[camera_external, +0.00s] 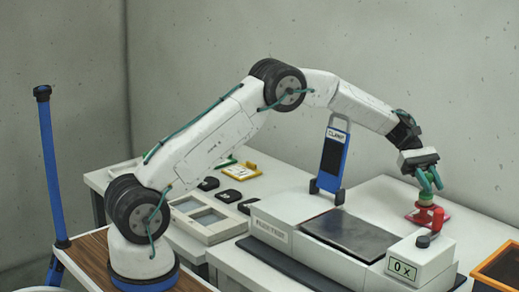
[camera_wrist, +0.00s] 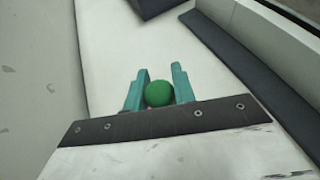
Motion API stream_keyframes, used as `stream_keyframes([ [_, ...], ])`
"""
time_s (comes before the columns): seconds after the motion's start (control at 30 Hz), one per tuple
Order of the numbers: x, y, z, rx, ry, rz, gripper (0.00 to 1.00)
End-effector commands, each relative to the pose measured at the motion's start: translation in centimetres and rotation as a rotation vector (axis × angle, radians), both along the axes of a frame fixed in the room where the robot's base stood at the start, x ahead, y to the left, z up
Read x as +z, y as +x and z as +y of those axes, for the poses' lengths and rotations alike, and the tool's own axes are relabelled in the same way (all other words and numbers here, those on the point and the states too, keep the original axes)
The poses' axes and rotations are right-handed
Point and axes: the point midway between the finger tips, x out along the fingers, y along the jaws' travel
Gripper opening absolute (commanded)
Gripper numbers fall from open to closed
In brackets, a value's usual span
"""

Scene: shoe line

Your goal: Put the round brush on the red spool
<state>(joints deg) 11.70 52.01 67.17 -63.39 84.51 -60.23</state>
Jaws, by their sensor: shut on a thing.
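My gripper (camera_external: 429,182) is at the far right end of the white bench and points down. Its teal fingers are shut on a green, ball-shaped thing, which I take for the round brush (camera_wrist: 159,94); in the wrist view it sits between the two fingers. Red parts, which look like the red spool (camera_external: 437,218), stand directly below the fingers in the external view. The fingers hide part of the held thing there, and I cannot tell whether it touches the red parts.
A grey box (camera_external: 420,262) marked "0 X" stands in front of the red parts. A dark flat plate (camera_external: 352,234) lies to the left. A blue upright stand (camera_external: 333,160) is behind it. An orange-rimmed tray (camera_external: 484,268) is at the right edge.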

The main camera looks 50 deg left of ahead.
Motion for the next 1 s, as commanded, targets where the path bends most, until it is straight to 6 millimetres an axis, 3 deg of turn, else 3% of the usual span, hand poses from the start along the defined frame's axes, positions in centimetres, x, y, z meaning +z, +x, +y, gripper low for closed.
stream_keyframes([
  [0.07, -0.3, 0.0, 0.0, 0.0, 0.0, 0.001, 0.03],
  [0.1, -0.2, 0.0, 0.0, 0.0, 0.0, 0.001, 0.37],
  [0.17, -0.2, 0.0, 0.0, 0.0, 0.0, 0.001, 0.48],
  [0.57, 0.5, 0.3, 0.6, 0.0, -0.001, -0.001, 0.48],
  [1.0, 4.2, 3.0, 8.1, 0.002, 0.0, -0.001, 0.48],
])
